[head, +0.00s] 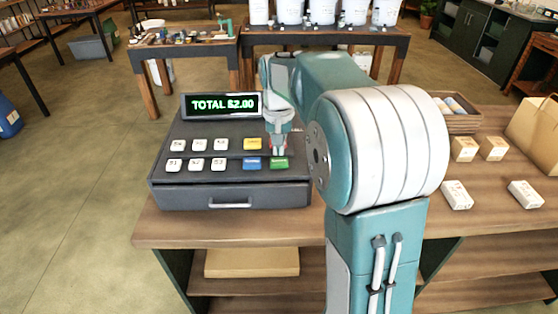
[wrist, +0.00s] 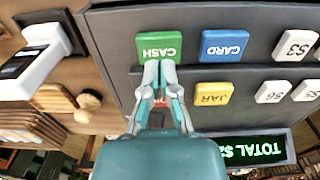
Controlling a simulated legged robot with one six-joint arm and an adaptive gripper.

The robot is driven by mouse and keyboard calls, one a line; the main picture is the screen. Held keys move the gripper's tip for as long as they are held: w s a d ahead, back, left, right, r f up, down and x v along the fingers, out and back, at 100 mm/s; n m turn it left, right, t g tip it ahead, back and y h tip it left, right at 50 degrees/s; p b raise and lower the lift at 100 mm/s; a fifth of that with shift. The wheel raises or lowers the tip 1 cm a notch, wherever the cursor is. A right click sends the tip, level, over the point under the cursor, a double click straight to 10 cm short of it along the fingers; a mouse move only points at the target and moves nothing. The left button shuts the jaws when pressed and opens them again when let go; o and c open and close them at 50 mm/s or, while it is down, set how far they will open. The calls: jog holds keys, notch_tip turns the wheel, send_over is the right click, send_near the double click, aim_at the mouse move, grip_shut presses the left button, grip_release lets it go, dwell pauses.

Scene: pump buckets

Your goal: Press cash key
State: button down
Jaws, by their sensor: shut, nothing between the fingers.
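The dark cash register (head: 230,187) stands on the wooden counter, its display (head: 221,105) reading "TOTAL $2.00" in green. The green CASH key (head: 279,163) is at the right end of the front key row; it also shows in the wrist view (wrist: 158,46), upside down. The blue CARD key (wrist: 224,45) is beside it and the yellow JAR key (wrist: 212,93) is in the row behind. My gripper (wrist: 159,65) is shut and empty. Its tips are at the back edge of the CASH key, overlapping it in the wrist view. I cannot tell whether they touch it. A red key is partly hidden behind the fingers.
Small boxes (head: 465,149) and white packs (head: 457,195) lie on the counter (head: 195,229) to the right, with a paper bag (head: 533,122) and a basket (head: 460,121). A white-and-black device (wrist: 42,60) is beside the register. White numbered keys fill the register's left side.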

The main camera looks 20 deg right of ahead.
aim_at(279, 160)
jog(key=shift+f, duration=1.25)
dwell(0.8)
jog(key=shift+r, duration=3.5)
